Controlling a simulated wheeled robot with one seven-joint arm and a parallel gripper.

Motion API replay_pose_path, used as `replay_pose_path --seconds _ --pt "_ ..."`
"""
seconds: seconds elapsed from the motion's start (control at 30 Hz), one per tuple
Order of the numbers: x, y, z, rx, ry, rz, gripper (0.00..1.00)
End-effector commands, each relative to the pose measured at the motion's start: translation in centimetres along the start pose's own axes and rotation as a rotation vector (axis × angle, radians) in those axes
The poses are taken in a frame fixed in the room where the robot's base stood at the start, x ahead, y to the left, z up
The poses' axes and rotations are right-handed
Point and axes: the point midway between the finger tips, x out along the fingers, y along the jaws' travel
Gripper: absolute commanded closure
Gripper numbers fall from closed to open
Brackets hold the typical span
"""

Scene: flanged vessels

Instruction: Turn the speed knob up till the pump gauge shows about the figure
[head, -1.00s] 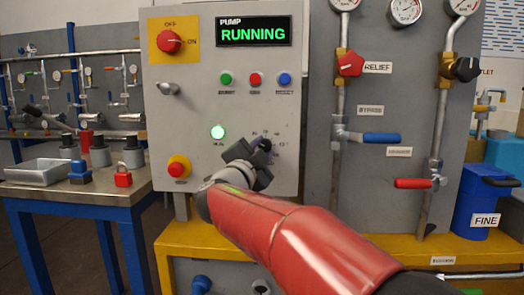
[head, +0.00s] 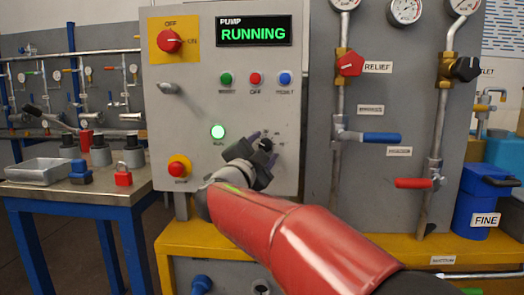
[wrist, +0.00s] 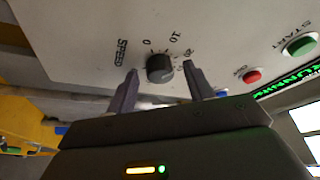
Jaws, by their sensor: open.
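The speed knob (wrist: 160,68) is dark and round, on the grey panel with a printed scale and the word SPEED beside it in the wrist view. My gripper (wrist: 161,74) is open, with one finger on each side of the knob and visible gaps between. In the head view my gripper (head: 264,148) is at the lower right of the pump panel (head: 205,110) and largely hides the knob. The pump display (head: 253,31) reads RUNNING in green. Gauges (head: 405,11) are at the top right; their figures are too small to read, and which is the pump's I cannot tell.
A lit green lamp (head: 218,132) and a red stop button (head: 179,167) are left of my gripper. Green, red and blue buttons (head: 255,79) sit above. A red relief knob (head: 350,64) and blue-handled valve (head: 380,138) are on pipes to the right.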

Motion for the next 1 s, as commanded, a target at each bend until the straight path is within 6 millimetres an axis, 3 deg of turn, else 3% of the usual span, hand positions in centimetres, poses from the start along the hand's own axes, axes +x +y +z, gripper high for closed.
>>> replay_pose_path --seconds 0.13,0.5,0.67,1.0 --pt "-1.2 0.0 0.1 0.001 -0.003 -0.001 0.48" --pt "-7.0 0.0 0.1 0.001 -0.002 -0.001 0.48" --pt "-7.8 0.0 0.0 0.0 0.0 0.0 0.48" --pt "-7.6 -0.1 -0.3 -0.004 -0.012 -0.014 0.48"
